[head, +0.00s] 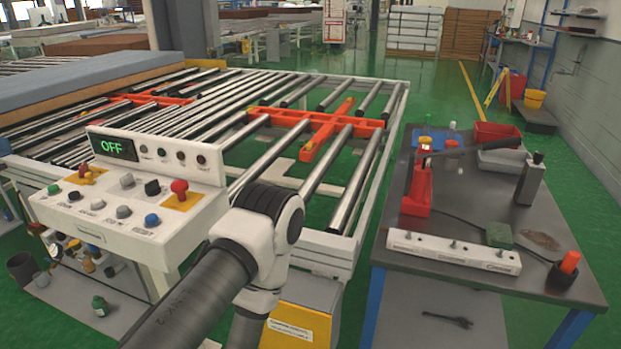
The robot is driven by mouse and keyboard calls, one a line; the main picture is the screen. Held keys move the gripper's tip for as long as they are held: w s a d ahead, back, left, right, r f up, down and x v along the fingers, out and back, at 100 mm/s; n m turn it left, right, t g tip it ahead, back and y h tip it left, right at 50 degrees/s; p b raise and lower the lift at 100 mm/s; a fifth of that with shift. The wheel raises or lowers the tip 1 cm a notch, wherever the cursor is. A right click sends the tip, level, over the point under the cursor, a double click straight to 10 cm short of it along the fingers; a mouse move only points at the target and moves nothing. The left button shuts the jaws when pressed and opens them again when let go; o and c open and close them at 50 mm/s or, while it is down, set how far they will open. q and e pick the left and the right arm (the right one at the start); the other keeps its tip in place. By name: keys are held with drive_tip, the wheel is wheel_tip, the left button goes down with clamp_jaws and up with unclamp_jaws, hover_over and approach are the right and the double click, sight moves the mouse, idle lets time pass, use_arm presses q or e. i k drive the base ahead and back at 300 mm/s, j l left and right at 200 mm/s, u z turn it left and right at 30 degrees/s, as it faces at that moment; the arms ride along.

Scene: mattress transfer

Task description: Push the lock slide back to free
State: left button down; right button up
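I cannot tell for sure which part is the lock slide. A white control console (135,235) stands at the left, with a green-lit display (112,147) reading OFF. Its sloped face carries several knobs and buttons, among them a red knob (179,188) on a yellow plate and a blue button (152,219). One of my arms (255,245) rises from the bottom middle, just right of the console. Its dark and white links hide part of the roller conveyor (345,190). Neither gripper shows in the head view.
A blue and tan mattress (85,82) lies on the rollers at the left. Red cross-shaped frames (318,126) sit between the rollers. A grey worktable (560,275) at the right holds a white strip (453,250), a red holder and tools.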

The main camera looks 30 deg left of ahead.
sight(88, 176)
drive_tip(key=u, duration=1.8)
drive_tip(key=i+j+z, duration=0.1)
drive_tip(key=j+z, duration=0.15)
drive_tip(key=z, duration=0.25)
drive_tip(key=i+j+z, duration=0.1)
drive_tip(key=j+z, duration=0.2)
drive_tip(key=z, duration=0.2)
drive_tip(key=j+z, duration=0.2)
drive_tip(key=j, duration=0.85)
drive_tip(key=j+z, duration=0.15)
drive_tip(key=j, duration=0.9)
drive_tip(key=j+z, duration=0.2)
drive_tip(key=j, duration=0.8)
drive_tip(key=k, duration=0.1)
